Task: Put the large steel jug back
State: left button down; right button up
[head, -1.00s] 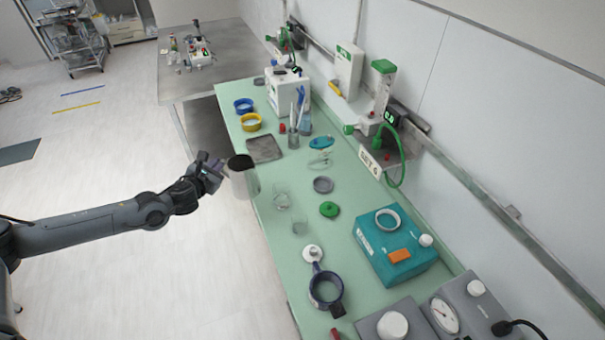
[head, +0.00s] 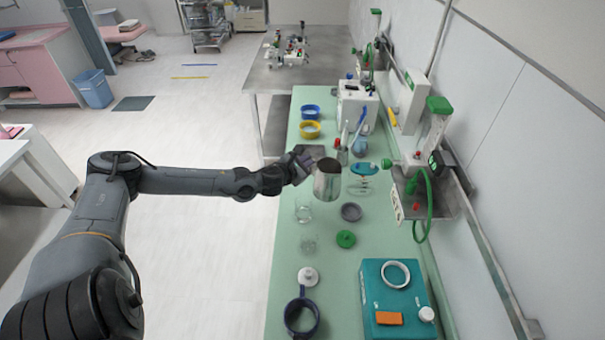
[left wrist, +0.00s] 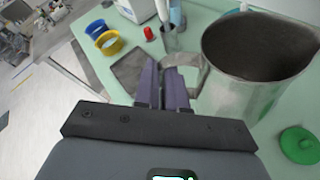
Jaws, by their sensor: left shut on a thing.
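The large steel jug (head: 327,182) is shiny, open-topped and roughly upright in the head view, above the green bench top. Its wide mouth and body fill the right of the left wrist view (left wrist: 255,75). My left gripper (head: 303,164) is shut on the jug's handle, on the jug's left side. In the left wrist view its purple fingers (left wrist: 165,85) close at the handle (left wrist: 192,75). A dark grey square mat (head: 311,151) lies on the bench just behind the gripper, partly hidden in the head view. My right gripper is not in view.
Glass beakers (head: 303,213), a grey dish (head: 351,212) and a green lid (head: 346,239) stand near the jug. Blue (head: 311,112) and yellow (head: 310,130) bowls stand farther back. A teal box (head: 395,300) is at the front right. A wall unit with green tubing (head: 425,190) borders the right.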

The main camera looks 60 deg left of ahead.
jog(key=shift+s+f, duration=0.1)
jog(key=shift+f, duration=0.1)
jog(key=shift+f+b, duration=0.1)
jog(key=shift+b, duration=0.25)
pick_arm(q)
jog(key=a+f, duration=0.9)
jog(key=shift+a+f, duration=0.15)
jog(key=shift+w, duration=0.1)
jog(key=shift+f, duration=0.2)
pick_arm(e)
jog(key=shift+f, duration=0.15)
pick_arm(q)
jog(key=c, duration=1.2)
grip_release()
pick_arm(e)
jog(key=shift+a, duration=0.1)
pick_arm(q)
jog(key=shift+r, duration=0.15)
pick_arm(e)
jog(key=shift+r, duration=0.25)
pick_arm(q)
jog(key=p+v, duration=0.1)
jog(key=v, duration=0.6)
jog(key=shift+s+p, duration=0.3)
jog(key=shift+p, duration=0.1)
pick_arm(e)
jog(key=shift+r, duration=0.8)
